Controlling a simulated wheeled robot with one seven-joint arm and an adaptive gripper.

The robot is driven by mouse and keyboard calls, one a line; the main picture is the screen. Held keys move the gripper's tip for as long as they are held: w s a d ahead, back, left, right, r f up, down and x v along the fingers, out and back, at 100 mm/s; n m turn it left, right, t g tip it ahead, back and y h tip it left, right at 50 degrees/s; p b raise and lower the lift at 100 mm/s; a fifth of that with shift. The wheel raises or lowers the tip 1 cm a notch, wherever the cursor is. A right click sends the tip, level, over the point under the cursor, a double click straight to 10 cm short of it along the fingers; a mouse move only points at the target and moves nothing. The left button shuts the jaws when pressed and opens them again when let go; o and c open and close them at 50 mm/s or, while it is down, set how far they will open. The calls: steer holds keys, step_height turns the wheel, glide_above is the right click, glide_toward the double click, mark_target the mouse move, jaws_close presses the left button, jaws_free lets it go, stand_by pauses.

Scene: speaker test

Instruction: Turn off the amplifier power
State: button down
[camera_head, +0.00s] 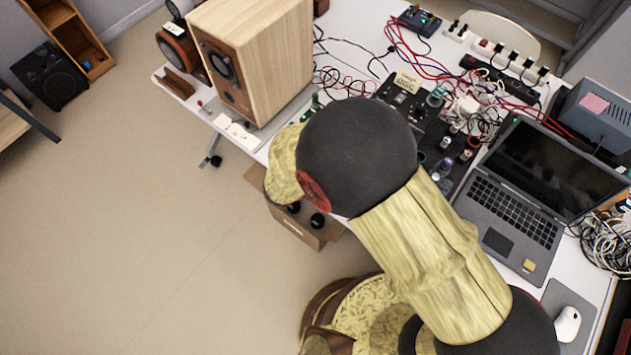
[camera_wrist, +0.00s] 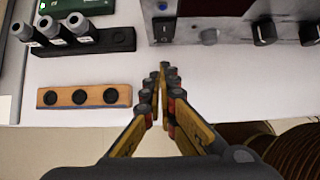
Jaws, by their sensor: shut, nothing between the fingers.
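In the wrist view, a metal-faced unit with dark knobs, which looks like the amplifier (camera_wrist: 232,32), stands at the top right on the white table. A small blue light and a dark switch (camera_wrist: 164,29) show at its left end. My gripper (camera_wrist: 159,78) is shut and empty, its tips a little below the switch in the picture and apart from the panel. Whether the switch is on or off is too small to tell. In the head view my arm hides the gripper and part of the equipment behind it.
A wooden strip with three dark holes (camera_wrist: 84,97) and a black holder with several plugs (camera_wrist: 92,42) lie left of my gripper. In the head view, a wooden speaker (camera_head: 270,60) stands at left and a laptop (camera_head: 515,215) at right. Cables crowd the table's back.

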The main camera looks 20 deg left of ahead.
steer(key=shift+w+d, duration=0.25)
steer(key=shift+w, duration=0.5)
steer(key=shift+w+d, duration=0.25)
steer(key=shift+w, duration=0.45)
steer(key=f+b, duration=0.1)
steer(key=b, duration=0.1)
steer(key=shift+w+d+t+b, duration=0.1)
steer(key=shift+w+t+b, duration=0.05)
steer(key=shift+t+b, duration=0.25)
steer(key=shift+w+r, duration=0.1)
steer(key=shift+r, duration=0.35)
